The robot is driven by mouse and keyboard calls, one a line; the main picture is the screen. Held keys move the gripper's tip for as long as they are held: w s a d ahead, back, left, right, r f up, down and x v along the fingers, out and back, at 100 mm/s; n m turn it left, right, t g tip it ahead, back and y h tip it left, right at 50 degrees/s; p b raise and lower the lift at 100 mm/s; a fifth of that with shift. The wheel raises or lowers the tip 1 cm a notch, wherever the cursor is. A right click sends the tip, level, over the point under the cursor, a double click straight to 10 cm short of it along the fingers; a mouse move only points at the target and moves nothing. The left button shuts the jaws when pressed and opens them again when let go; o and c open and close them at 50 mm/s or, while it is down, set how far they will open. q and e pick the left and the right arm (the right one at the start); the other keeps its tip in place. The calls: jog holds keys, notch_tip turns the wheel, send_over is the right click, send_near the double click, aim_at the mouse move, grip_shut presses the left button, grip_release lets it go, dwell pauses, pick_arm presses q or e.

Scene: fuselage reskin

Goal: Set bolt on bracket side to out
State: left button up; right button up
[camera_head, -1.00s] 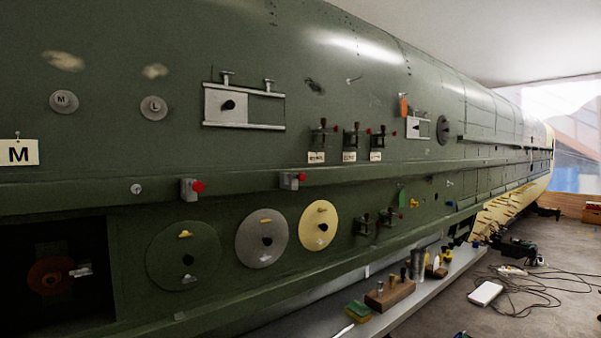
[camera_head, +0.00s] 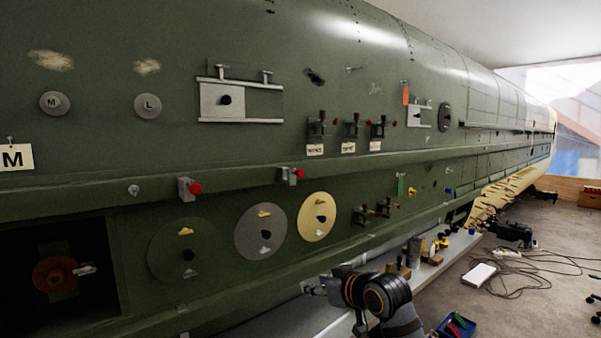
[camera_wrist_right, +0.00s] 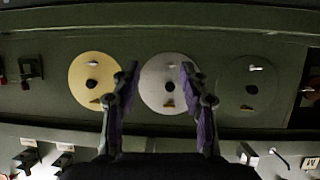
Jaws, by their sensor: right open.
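No part in view is marked as the bracket side bolt. A large silver bracket-like plate (camera_head: 226,101) with rails and a dark knob sits on the green fuselage side in the head view. A smaller similar plate (camera_head: 418,116) is farther right. I cannot tell which carries the bolt, nor whether it is in or out. My right gripper (camera_head: 312,287) is low in front of the fuselage, below the discs. In the right wrist view its fingers (camera_wrist_right: 160,85) are apart and empty, in front of the grey disc (camera_wrist_right: 168,105). My left gripper is out of view.
Green (camera_head: 172,245), grey (camera_head: 250,235) and yellow (camera_head: 309,220) discs line the lower skin. Red-knobbed clamps (camera_head: 318,127) and red buttons (camera_head: 195,188) project above. A dark opening (camera_head: 30,240) is at left. A blue tray (camera_head: 457,327) and cables lie at right.

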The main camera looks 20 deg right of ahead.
jog(key=w+d+r+t+y, duration=0.1)
jog(key=w+d+r+t, duration=0.15)
jog(key=r, duration=1.45)
jog(key=t+y, duration=0.2)
send_near(302, 173)
jog(key=shift+n, duration=0.4)
jog(key=p+x, duration=0.2)
jog(key=x, duration=0.3)
jog(key=p+x, duration=0.3)
jog(key=x, duration=0.1)
jog(key=shift+w+a+r, duration=0.2)
jog(key=shift+w, duration=0.1)
jog(key=shift+w+a+f, duration=0.1)
jog(key=shift+w+f, duration=0.05)
jog(key=shift+w, duration=0.25)
grip_shut()
